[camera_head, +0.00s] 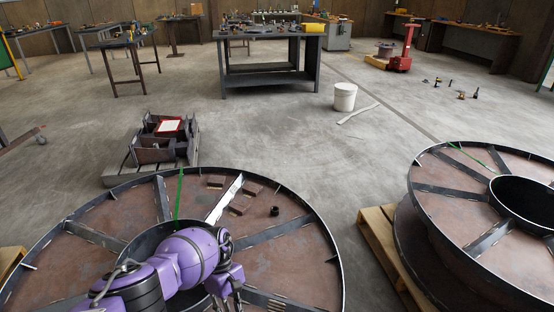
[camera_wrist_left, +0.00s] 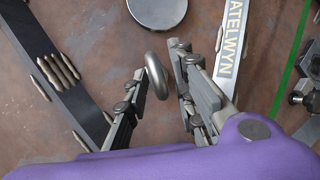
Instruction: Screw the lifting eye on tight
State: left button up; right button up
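The lifting eye, a dull grey metal ring (camera_wrist_left: 157,77), shows nearly edge-on in the left wrist view. It stands between the two fingers of my left gripper (camera_wrist_left: 162,62), close beside the left finger, with a narrow gap to the right finger. The fingers are apart; whether either touches the ring is hard to tell. The eye's threaded part and seat are not visible. In the head view my left gripper (camera_head: 228,300) is at the bottom edge over the near steel reel (camera_head: 292,262), and the eye is hidden there. My right gripper is in neither view.
A dark round piece (camera_head: 274,211) lies on the reel between raised spokes. A pale lettered bar (camera_head: 225,198) and a green strip (camera_head: 180,195) are near. A second reel (camera_head: 440,205) stands right on a pallet (camera_head: 383,250). A crate-like pallet load (camera_head: 155,150) stands behind.

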pick_arm(q)
jog(key=shift+w+r, duration=0.1)
jog(key=shift+v, duration=2.9)
